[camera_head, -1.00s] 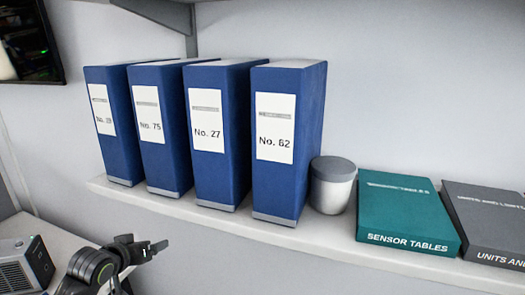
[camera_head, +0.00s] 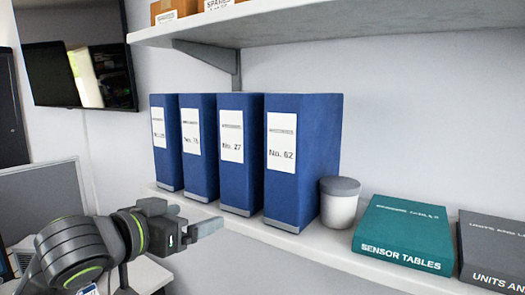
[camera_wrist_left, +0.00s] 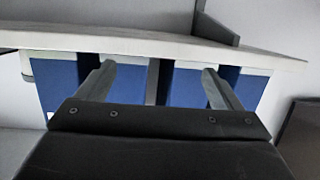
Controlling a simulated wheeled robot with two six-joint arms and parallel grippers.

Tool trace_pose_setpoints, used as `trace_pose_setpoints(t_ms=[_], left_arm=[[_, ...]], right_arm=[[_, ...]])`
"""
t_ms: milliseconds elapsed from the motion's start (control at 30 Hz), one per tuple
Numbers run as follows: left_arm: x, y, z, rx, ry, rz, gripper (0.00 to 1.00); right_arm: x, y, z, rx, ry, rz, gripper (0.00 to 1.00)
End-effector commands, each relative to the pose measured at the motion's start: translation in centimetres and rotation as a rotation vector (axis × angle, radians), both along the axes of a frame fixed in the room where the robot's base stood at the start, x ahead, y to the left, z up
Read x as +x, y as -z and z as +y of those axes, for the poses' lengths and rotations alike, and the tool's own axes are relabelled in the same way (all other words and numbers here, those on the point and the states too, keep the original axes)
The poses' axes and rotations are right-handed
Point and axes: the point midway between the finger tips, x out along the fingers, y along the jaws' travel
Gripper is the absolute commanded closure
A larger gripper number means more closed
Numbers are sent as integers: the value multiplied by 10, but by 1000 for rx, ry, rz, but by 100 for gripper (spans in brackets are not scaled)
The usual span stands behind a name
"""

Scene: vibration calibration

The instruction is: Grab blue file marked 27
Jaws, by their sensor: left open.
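The blue file marked No. 27 (camera_head: 234,185) stands upright on the shelf, third from the left in a row of blue files. Its white label faces me. My left gripper (camera_head: 203,229) is in front of the row and below the labels, near the shelf's front edge, apart from the files. In the left wrist view, which looks upside down, its two fingers (camera_wrist_left: 158,70) are spread with nothing between them. Blue file fronts show behind them, with file 27 (camera_wrist_left: 125,88) seemingly near the left finger. My right gripper is out of view.
File No. 62 (camera_head: 290,200) stands close on the right of file 27, file 75 (camera_head: 198,175) on its left. A lidded jar (camera_head: 339,207), a green book (camera_head: 403,235) and a grey book (camera_head: 490,250) follow. An upper shelf (camera_head: 350,22) overhangs the row.

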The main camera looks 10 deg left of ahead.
Motion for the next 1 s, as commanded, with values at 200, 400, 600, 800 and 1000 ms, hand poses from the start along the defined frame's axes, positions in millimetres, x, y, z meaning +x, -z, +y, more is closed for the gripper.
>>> trace_pose_setpoints(t_ms=[200,400,600,800,1000], left_arm=[[-20,-62,-7,-7,28,-99,13],[-48,-113,-14,-23,50,-181,13],[-56,-129,-17,-31,58,-201,13],[-43,-132,-22,-35,62,-197,13],[-27,-133,-27,-35,61,-196,13]], right_arm=[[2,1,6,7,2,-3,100],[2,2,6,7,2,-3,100],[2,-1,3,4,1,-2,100],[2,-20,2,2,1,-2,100],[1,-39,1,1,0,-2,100]])
